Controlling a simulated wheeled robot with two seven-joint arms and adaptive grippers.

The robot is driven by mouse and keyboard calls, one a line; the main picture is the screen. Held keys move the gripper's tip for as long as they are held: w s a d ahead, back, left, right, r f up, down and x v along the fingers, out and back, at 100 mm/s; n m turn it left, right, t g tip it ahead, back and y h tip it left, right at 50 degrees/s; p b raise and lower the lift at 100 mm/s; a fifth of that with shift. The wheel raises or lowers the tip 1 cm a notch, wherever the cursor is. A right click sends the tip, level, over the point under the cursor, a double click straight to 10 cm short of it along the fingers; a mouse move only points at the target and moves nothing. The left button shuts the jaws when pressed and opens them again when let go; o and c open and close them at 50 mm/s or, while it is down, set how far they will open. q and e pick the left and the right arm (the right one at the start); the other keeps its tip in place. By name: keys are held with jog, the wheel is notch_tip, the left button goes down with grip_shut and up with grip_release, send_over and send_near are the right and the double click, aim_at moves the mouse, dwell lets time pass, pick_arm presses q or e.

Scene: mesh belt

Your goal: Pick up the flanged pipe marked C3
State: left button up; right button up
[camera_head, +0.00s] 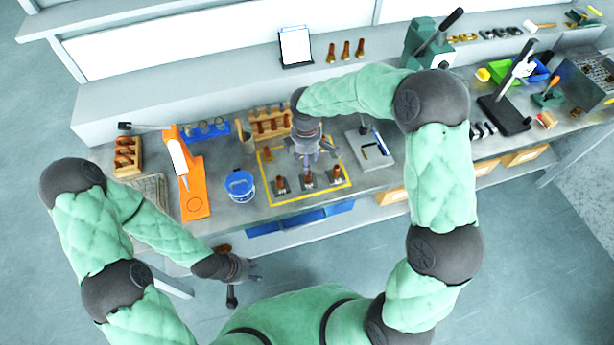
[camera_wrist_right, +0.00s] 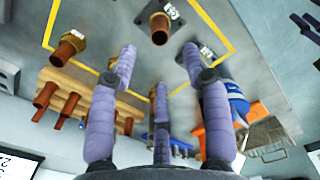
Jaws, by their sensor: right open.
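Three copper pipes on dark square flanges stand upright in a row inside a yellow outline: left (camera_head: 280,185), middle (camera_head: 308,181) and right (camera_head: 337,174). Their small white tags are too small to read, so I cannot tell which is C3. In the right wrist view, one flanged pipe (camera_wrist_right: 159,27) stands beyond the fingertips, its tag not clearly legible. My right gripper (camera_head: 307,158) is above the outlined area; in its wrist view the fingers (camera_wrist_right: 159,62) are spread with nothing between them. My left gripper (camera_head: 254,270) hangs in front of the bench, its opening unclear.
A copper pipe with a brass nut (camera_head: 267,155) stands inside the outline's far left. A wooden rack (camera_head: 270,122) is behind it. A blue bucket (camera_head: 240,185) and an orange stand (camera_head: 194,190) are left; a grey plate (camera_head: 371,148) is right.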

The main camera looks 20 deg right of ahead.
aim_at(308, 177)
notch_tip(308, 177, down, 3)
jog(key=shift+w+r, duration=0.15)
jog(key=shift+s+f, duration=0.2)
jog(key=shift+f, duration=0.15)
jog(key=f, duration=0.4)
jog(key=shift+s+d+f+b, duration=0.1)
jog(key=shift+d+f+b, duration=0.15)
jog(key=shift+b, duration=0.15)
jog(key=shift+c, duration=0.3)
jog(key=shift+r, duration=0.1)
grip_shut()
